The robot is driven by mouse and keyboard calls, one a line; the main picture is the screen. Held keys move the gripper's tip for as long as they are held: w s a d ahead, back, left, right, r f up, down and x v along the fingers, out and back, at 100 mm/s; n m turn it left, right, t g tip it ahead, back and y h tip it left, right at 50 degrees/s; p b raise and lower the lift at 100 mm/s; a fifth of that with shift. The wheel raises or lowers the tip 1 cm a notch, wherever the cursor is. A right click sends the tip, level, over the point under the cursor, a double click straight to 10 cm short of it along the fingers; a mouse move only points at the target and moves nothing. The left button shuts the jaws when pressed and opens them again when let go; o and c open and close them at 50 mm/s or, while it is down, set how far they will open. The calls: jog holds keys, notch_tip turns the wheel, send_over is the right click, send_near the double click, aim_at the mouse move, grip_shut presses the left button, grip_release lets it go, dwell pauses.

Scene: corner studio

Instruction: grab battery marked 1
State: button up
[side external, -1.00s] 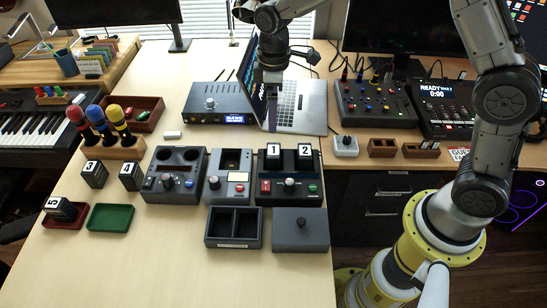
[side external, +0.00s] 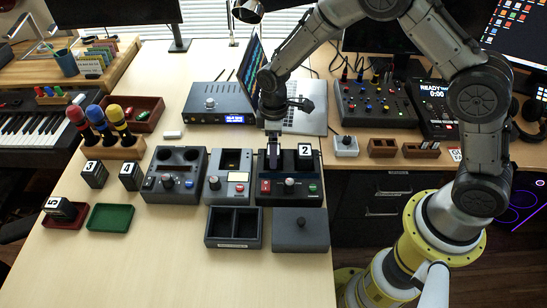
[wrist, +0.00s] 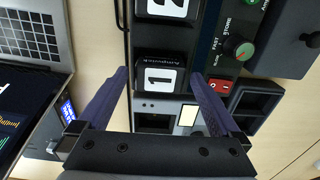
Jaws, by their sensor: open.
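The battery marked 1 (wrist: 159,78) is a black block with a white label, seated in the charger (side external: 264,190) beside the battery marked 2 (side external: 305,155). In the side view my gripper hides battery 1. My gripper (side external: 273,150) is down at the charger's left slot. In the wrist view my gripper (wrist: 159,90) is open, with one purple finger on each side of battery 1. The fingers look apart from it. Battery 2 (wrist: 167,8) lies just beyond, at the top edge of that view.
A laptop (side external: 295,110) stands right behind the charger. A grey device with one knob (side external: 230,180) sits close on its left. A two-compartment black tray (side external: 233,228) and a grey lidded box (side external: 300,232) lie in front. Batteries 3 (side external: 94,173) and 4 (side external: 131,176) stand at left.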

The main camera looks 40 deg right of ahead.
jog(key=shift+f, duration=0.8)
jog(key=shift+c, duration=0.3)
jog(key=shift+r, duration=0.1)
grip_shut()
